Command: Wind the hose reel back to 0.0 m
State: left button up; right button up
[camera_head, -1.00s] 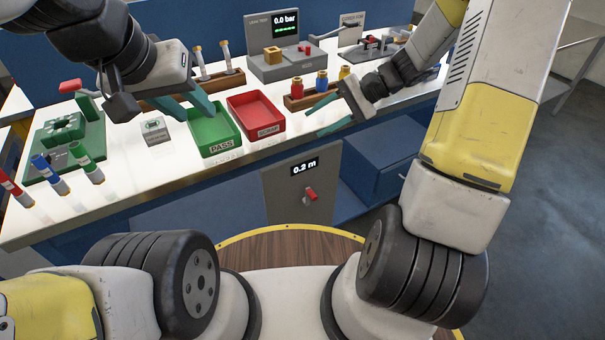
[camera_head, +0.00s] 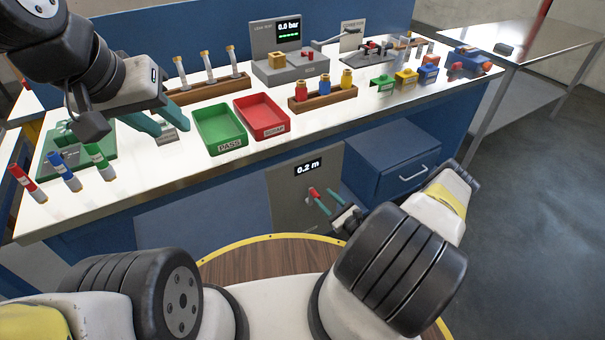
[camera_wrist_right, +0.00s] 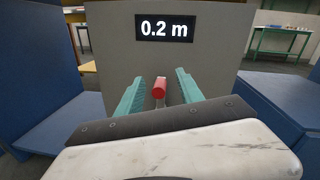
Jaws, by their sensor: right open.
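The hose reel panel (camera_head: 287,185) is a grey plate on the bench's front, with a display (camera_head: 308,168) that reads 0.2 m. Its red crank knob (camera_head: 314,192) sticks out below the display. My right gripper (camera_head: 322,198) is open in front of the panel. In the right wrist view the red knob (camera_wrist_right: 159,88) shows between the two teal fingers (camera_wrist_right: 160,92), apart from both. The display there (camera_wrist_right: 164,28) also reads 0.2 m. The hose is not visible. My left gripper (camera_head: 165,118) is above the bench's left part, its teal fingers apart with nothing seen between them.
A blue drawer cabinet (camera_head: 392,160) stands right of the panel. On the bench are a green PASS tray (camera_head: 219,128), a red tray (camera_head: 262,117), a wooden rack (camera_head: 323,97) and a tester (camera_head: 290,68). The floor at the right (camera_head: 520,180) is clear.

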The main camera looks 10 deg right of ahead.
aim_at(316, 195)
jog(key=f+m+h, duration=0.1)
jog(key=s+f, duration=0.1)
jog(key=f, duration=0.1)
jog(key=shift+s+f+m+t+h, duration=0.15)
jog(key=shift+m+t+h, duration=0.15)
jog(key=shift+m+h, duration=0.1)
jog(key=x, duration=0.7)
jog(key=shift+w+a+f, duration=0.15)
jog(key=shift+w+f, duration=0.05)
jog(key=shift+w, duration=0.15)
grip_shut()
dwell(0.6)
